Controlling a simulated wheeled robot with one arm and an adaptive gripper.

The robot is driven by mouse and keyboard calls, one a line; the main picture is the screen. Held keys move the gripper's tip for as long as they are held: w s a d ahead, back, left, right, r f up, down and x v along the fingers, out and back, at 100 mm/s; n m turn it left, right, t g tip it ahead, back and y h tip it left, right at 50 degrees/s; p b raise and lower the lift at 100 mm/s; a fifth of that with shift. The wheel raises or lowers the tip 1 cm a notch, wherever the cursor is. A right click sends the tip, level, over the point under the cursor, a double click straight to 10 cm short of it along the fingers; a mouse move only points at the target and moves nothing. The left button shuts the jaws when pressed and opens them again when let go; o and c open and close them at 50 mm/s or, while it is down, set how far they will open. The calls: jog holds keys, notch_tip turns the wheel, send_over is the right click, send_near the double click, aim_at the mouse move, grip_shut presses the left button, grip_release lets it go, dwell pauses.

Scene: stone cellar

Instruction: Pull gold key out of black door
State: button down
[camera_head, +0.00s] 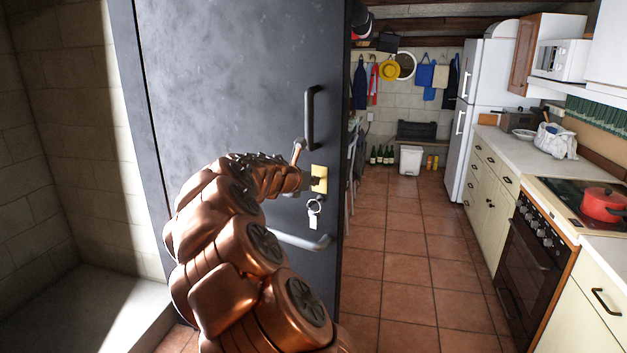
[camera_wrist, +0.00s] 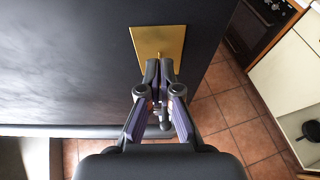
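The black door (camera_head: 235,80) stands open, with a gold lock plate (camera_head: 320,173) near its free edge. The plate also shows in the wrist view (camera_wrist: 147,40). My gripper (camera_wrist: 159,70) is in front of the plate, its two fingertips close together on the gold key (camera_wrist: 158,54). Only a small gold bit of the key shows between the fingertips and the plate; the rest is hidden by the fingers. In the head view my arm and gripper cover the key. A key ring with a tag (camera_head: 314,211) hangs just below the plate.
The door has a dark vertical handle (camera_head: 311,117) above the lock and a grey bar (camera_head: 300,240) below it. A stone wall (camera_head: 55,130) is at left. Open tiled floor (camera_head: 400,250) lies to the right, before the counter and oven (camera_head: 535,265).

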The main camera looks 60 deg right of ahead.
jog(key=shift+a, duration=1.3)
jog(key=a+p, duration=0.1)
jog(key=a, duration=0.5)
jog(key=shift+s+a, duration=0.35)
dwell(0.6)
jog(key=w+a+f+n+t+y, duration=0.1)
jog(key=w+a+f+n+t, duration=0.15)
jog(key=w+a, duration=0.65)
jog(key=w+a+f+n+t+y, duration=0.15)
jog(key=w+a+n+t, duration=0.35)
jog(key=a, duration=0.6)
jog(key=w+a+f+n+t+y, duration=0.1)
jog(key=w+a+n+t+y, duration=0.1)
jog(key=a, duration=1.1)
jog(key=w+a+f+n+t+y, duration=0.1)
jog(key=w+a+n+t+y, duration=0.1)
jog(key=a, duration=1.1)
jog(key=w+n+y, duration=0.1)
jog(key=n+y, duration=0.1)
jog(key=y, duration=0.1)
jog(key=shift+w+a+f, duration=0.15)
jog(key=shift+w+a, duration=0.15)
